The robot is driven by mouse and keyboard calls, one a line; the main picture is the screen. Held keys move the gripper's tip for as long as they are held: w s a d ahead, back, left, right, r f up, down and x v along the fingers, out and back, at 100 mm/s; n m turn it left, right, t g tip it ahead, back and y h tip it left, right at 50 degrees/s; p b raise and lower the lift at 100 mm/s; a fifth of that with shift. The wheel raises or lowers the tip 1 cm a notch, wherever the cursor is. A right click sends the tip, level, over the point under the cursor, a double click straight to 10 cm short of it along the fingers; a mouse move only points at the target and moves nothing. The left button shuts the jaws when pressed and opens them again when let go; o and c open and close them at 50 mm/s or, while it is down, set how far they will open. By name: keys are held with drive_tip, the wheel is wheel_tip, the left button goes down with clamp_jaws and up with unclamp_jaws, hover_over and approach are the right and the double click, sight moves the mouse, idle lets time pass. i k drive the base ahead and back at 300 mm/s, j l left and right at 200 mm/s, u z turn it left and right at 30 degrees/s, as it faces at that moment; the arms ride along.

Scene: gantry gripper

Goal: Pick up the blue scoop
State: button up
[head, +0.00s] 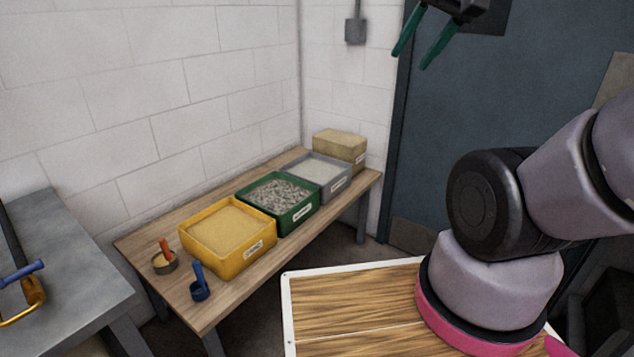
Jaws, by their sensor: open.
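The blue scoop (199,283) rests near the front left end of the wooden table, in front of the yellow bin. Its handle points up and its round bowl is at the bottom. My gripper (423,50) is at the top of the head view, in front of the dark door. Its two green fingers are apart with nothing between them. It is high above the table and far from the scoop.
The wooden table (231,300) holds a yellow bin (225,262), a green bin (295,218), a grey bin (337,185) and a tan block (340,148). A small bowl with an orange-handled tool (165,248) stands left of the scoop. A grey metal bench (75,245) is at left.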

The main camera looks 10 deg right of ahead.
sight(199, 291)
drive_tip(key=u, duration=2.25)
drive_tip(key=z, duration=1.05)
drive_tip(key=j+z, duration=0.2)
drive_tip(key=z, duration=0.25)
drive_tip(key=j+z, duration=0.2)
drive_tip(key=z, duration=0.25)
drive_tip(key=j+z, duration=0.2)
drive_tip(key=z, duration=0.25)
